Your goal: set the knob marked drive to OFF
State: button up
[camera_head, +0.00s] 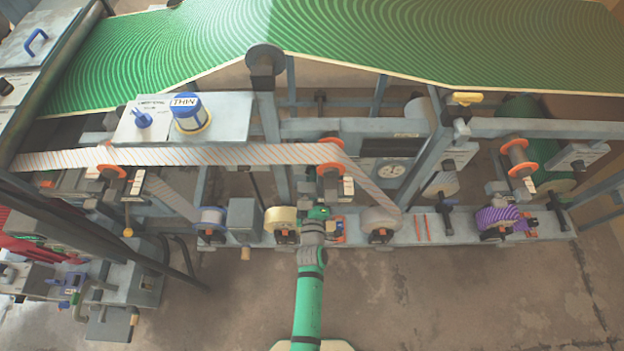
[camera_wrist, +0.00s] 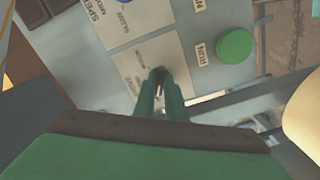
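My gripper (camera_wrist: 160,82) shows in the wrist view with its two green fingers close together. A small dark knob (camera_wrist: 159,71) sits between the fingertips, and the fingers appear closed on it. Most of the knob is hidden, so its pointing direction cannot be told. In the head view my gripper (camera_head: 316,213) is at the lower rail of the machine, and my arm covers the knob there.
Close by in the wrist view are a green round button (camera_wrist: 235,46), a RUN label (camera_wrist: 203,53) and a speed label (camera_wrist: 97,12). Striped web (camera_head: 230,154) runs above the rail in the head view. A cream roll (camera_head: 281,218) and a grey roll (camera_head: 380,219) flank my gripper.

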jog(key=o, duration=0.4)
jog(key=shift+c, duration=0.2)
jog(key=s, duration=1.1)
jog(key=shift+w, duration=0.15)
